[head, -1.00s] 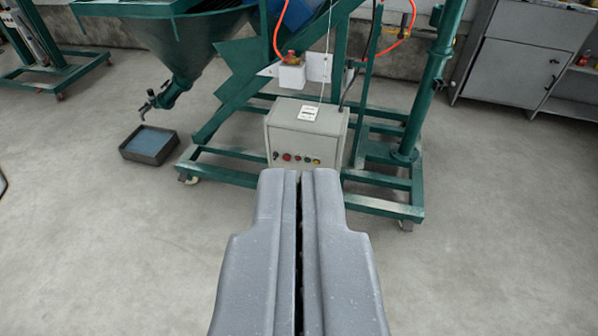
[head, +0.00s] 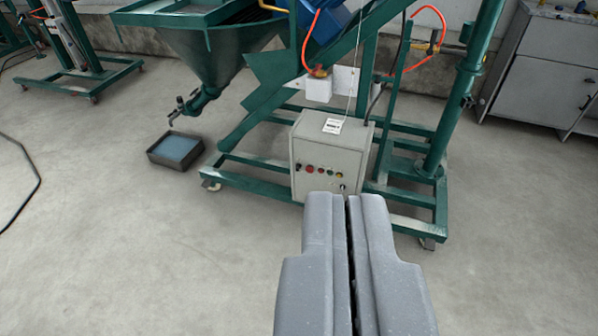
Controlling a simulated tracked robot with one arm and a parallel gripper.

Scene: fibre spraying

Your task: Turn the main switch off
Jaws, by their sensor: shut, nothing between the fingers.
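The control box (head: 327,150) is a light grey cabinet standing low in the green machine frame. Its front carries a row of small coloured knobs and buttons: a dark one (head: 298,167) at the left, a red one (head: 310,169), and yellow and green ones further right. A small dark and silver round switch (head: 342,186) sits at the lower right of the front, just above my fingertips in the picture. Which of these is the main switch I cannot tell from labels. My gripper (head: 346,196) is shut and empty, pointing at the box, apparently still short of it.
The green frame (head: 245,183) on castors surrounds the box, with a post (head: 452,120) on the right. A dark tray (head: 174,151) lies on the floor under the green hopper (head: 200,62). A black cable (head: 38,175) lies at the left. The near floor is clear.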

